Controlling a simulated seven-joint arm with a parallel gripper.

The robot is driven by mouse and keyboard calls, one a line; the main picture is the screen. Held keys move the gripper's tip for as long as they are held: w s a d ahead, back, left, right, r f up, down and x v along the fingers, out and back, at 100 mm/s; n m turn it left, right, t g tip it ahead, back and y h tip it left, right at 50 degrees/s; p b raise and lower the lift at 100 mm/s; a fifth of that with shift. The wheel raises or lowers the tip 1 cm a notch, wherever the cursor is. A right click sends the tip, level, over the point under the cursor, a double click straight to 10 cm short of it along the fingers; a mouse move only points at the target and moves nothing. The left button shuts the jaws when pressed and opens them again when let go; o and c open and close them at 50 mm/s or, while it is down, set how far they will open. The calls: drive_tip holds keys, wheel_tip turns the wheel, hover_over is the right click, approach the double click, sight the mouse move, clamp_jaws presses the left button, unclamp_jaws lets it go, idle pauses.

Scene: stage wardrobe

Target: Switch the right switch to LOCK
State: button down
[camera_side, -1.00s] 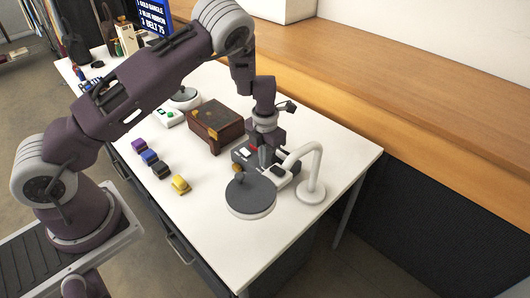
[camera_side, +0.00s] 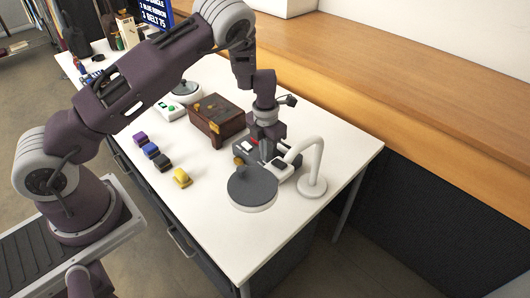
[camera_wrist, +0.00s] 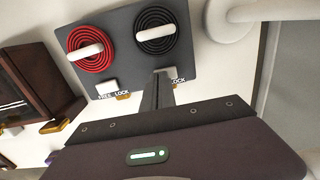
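A dark grey panel (camera_wrist: 125,25) shows in the wrist view, with white FREE and LOCK lettering along its near edge. The left switch (camera_wrist: 107,87) has a white lever, on the FREE side of its label. The right switch is mostly hidden behind my fingers; only its LOCK word (camera_wrist: 178,80) shows clearly, so I cannot tell its setting. My gripper (camera_wrist: 164,76) has its narrow fingers together, with the tips at the right switch's place. Contact is unclear.
The panel carries a red coil (camera_wrist: 91,61) and a black coil (camera_wrist: 156,47), each with a white bar. A white lamp (camera_side: 314,160) arches close to my gripper. A brown chest (camera_side: 214,113) stands to the left. Several small coloured items, including a yellow one (camera_side: 182,178), lie nearer.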

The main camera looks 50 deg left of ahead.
drive_tip(key=shift+s+d+f, duration=0.1)
drive_tip(key=shift+d+f, duration=0.25)
drive_tip(key=shift+d, duration=0.4)
drive_tip(key=shift+r, duration=0.1)
wheel_tip(320, 180, up, 14)
drive_tip(key=a, duration=0.1)
drive_tip(key=shift+a+r, duration=0.25)
